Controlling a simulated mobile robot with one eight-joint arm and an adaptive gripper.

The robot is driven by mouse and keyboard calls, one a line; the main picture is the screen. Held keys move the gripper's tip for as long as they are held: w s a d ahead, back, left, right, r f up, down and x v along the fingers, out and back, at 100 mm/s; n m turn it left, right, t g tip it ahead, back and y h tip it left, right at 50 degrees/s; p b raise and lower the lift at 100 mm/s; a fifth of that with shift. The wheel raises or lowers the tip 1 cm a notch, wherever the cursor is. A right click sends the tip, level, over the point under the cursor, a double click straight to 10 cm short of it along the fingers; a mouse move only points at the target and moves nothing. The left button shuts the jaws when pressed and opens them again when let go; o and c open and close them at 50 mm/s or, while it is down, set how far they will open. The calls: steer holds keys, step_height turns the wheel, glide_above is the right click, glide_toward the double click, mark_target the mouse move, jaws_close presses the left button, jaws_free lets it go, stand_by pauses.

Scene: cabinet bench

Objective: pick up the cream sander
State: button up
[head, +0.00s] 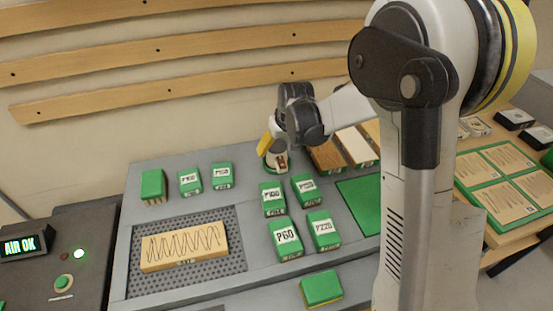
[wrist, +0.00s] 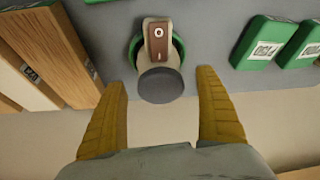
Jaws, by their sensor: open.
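The cream sander (wrist: 174,53) has a green round base, a brown panel with a white ring, and a dark grey rounded end facing my gripper. In the head view the sander (head: 279,160) stands at the back of the grey bench, partly hidden by my gripper (head: 267,146). In the wrist view my gripper (wrist: 161,80) is open, with one yellow finger on each side of the sander's near end. The fingertips look apart from the sander, with visible gaps on both sides.
Green labelled blocks (head: 289,237) stand in front of the sander. Wooden sample boards (head: 327,157) lie close to its right. A wooden block with a wavy line (head: 185,247) lies on a perforated plate at left. A green pad (head: 360,205) lies at right.

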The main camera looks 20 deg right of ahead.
steer(key=x, duration=0.2)
steer(key=shift+w+f+b, duration=0.15)
steer(key=shift+f+b, duration=0.1)
steer(key=shift+b, duration=0.05)
steer(key=shift+r, duration=0.1)
steer(key=c, duration=1.5)
steer(key=shift+r, duration=0.15)
step_height(320, 180, up, 4)
steer(key=shift+r+p, duration=0.1)
steer(key=shift+p, duration=1.05)
steer(key=s+d+r+p, duration=0.1)
steer(key=d+r, duration=0.1)
steer(key=d, duration=0.1)
steer(key=s+d+r+p, duration=0.1)
steer(key=s+d+r, duration=0.1)
steer(key=d, duration=0.2)
steer(key=s+d+r+p, duration=0.1)
steer(key=s+d+r, duration=0.1)
steer(key=d, duration=0.1)
steer(key=shift+s+d+r, duration=0.15)
steer(key=shift+d+r, duration=0.05)
steer(key=shift+r, duration=0.05)
